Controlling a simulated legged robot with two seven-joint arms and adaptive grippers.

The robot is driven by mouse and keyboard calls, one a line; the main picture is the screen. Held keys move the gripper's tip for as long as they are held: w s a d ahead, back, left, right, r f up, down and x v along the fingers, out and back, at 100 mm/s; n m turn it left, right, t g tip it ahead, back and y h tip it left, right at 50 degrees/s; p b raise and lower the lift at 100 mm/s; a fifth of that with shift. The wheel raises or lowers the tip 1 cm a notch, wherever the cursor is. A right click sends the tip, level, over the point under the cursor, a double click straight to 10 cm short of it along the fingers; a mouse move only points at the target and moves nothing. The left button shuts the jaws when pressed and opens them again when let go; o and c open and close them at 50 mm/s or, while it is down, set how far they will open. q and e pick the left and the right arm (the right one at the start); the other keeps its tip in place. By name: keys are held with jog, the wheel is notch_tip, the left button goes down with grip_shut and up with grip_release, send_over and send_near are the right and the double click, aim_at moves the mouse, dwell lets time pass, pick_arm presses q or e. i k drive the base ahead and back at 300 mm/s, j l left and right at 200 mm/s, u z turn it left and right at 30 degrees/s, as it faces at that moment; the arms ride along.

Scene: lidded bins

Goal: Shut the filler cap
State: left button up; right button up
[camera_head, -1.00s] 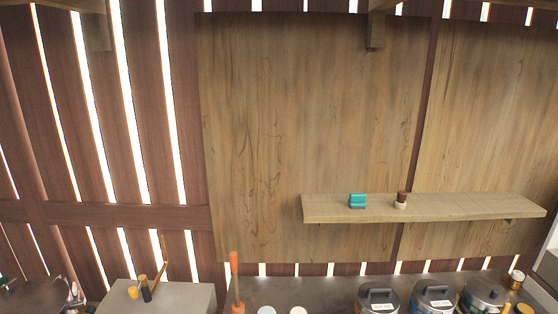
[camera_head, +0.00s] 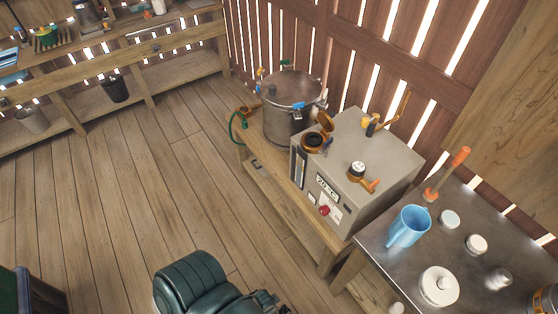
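The filler cap (camera_head: 321,120) is a round copper-brown lid on the grey box-shaped machine (camera_head: 364,150). It stands tilted up on the far side of the round filler neck (camera_head: 312,143), so it is open. A dark green arm part of mine shows at the bottom, and a small dark mechanism at its right end looks like part of my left gripper (camera_head: 266,301). It is cut off and its fingers cannot be made out. It is well apart from the cap. My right gripper is not in view.
The machine stands on a wooden bench beside a steel pot (camera_head: 292,105). Its top also bears a fitting with an orange handle (camera_head: 362,176). A metal table (camera_head: 375,237) at right holds a blue jug (camera_head: 408,227) and white lids. The plank floor (camera_head: 150,190) at left is clear.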

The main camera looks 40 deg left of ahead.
aim_at(326, 120)
jog(key=u, duration=1.2)
